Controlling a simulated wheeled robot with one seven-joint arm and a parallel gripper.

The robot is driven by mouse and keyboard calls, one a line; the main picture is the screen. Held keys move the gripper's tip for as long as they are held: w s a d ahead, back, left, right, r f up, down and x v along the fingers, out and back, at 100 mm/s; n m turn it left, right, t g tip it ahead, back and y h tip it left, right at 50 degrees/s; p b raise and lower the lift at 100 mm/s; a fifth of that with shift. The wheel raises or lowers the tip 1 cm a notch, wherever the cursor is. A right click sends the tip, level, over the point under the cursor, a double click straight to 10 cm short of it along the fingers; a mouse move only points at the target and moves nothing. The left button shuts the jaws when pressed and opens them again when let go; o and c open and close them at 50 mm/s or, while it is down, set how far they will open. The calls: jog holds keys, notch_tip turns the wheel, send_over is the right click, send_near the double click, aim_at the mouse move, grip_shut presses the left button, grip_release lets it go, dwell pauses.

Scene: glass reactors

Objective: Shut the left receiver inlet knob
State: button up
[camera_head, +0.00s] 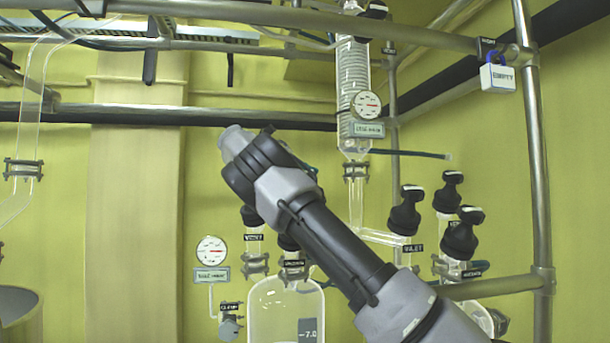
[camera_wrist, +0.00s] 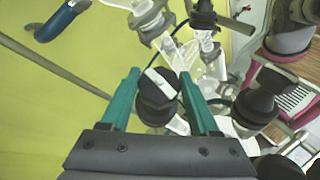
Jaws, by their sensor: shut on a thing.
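A black knob (camera_wrist: 158,97) with a white bar across its top sits between the teal fingers of my gripper (camera_wrist: 160,74) in the wrist view. The gripper is shut on it, one finger on each side. The white bar runs diagonally from upper left to lower right. In the head view my wrist covers this knob, and only a bit of teal shows beside my gripper (camera_head: 308,168). The left receiver (camera_head: 272,308) is a clear glass vessel below my arm, with black knobs on its top partly hidden. The held knob's label does not show.
Black knobs (camera_head: 405,212) stand right of my arm, one above an INLET label. A glass condenser (camera_head: 353,85) with a gauge (camera_head: 367,104) rises behind. Metal rails (camera_head: 530,130) frame the right side, with a padlock (camera_head: 497,77). Another gauge (camera_head: 211,251) is at left.

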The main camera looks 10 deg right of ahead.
jog(key=shift+f, duration=0.15)
dwell(0.4)
jog(key=o, duration=1.4)
jog(key=shift+r, duration=0.2)
